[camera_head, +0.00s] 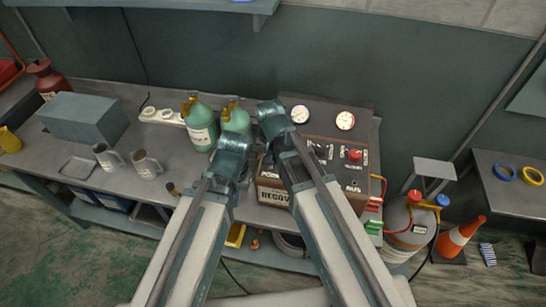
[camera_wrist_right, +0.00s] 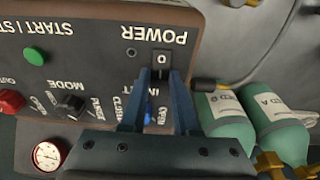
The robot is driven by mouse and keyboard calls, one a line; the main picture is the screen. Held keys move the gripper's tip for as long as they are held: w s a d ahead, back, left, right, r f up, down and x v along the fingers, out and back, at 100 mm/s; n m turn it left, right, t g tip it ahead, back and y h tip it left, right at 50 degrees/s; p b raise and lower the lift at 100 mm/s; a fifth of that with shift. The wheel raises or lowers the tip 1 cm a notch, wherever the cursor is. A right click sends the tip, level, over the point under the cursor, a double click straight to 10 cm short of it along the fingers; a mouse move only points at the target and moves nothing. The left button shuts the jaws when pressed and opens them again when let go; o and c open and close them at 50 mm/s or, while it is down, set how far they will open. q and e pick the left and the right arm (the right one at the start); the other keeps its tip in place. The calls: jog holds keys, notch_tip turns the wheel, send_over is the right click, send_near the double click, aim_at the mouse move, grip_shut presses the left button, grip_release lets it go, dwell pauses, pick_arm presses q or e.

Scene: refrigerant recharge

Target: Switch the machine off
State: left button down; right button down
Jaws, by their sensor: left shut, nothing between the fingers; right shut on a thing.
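The machine (camera_head: 318,170) is a dark box with a brown front panel marked RECOV, standing on the bench. Its black power switch (camera_wrist_right: 161,62), with a white O mark, shows in the right wrist view under the upside-down word POWER. My right gripper (camera_wrist_right: 160,80) has its two blue fingers at the two sides of the switch, shut on it. Its finger ends partly cover the switch's lower part. In the head view my right arm hides this gripper and the switch. My left gripper (camera_head: 240,178) is shut and empty, left of the machine, partly hidden by its own arm.
Two green cylinders (camera_head: 200,125) stand left of the machine, close to my arms. Two mugs (camera_head: 147,165) and a grey box (camera_head: 84,118) are farther left. A grey tank (camera_head: 405,228) stands right of the bench.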

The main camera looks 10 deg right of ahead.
aim_at(271, 169)
jog(key=c, duration=0.6)
grip_release()
jog(key=shift+c, duration=0.2)
notch_tip(271, 169, up, 14)
jog(key=s+p, duration=0.2)
jog(key=p, duration=1.1)
jog(key=shift+a+f+p, duration=0.15)
jog(key=shift+a+p, duration=0.2)
jog(key=s+f+n+g+b, duration=0.2)
jog(key=s+f+n+b, duration=0.5)
jog(key=s+f+b, duration=0.4)
notch_tip(271, 169, down, 4)
jog(key=b, duration=0.3)
jog(key=shift+s+d+r+h+b, duration=0.15)
jog(key=shift+s+d+h+b, duration=0.05)
jog(key=shift+s+h+b, duration=0.1)
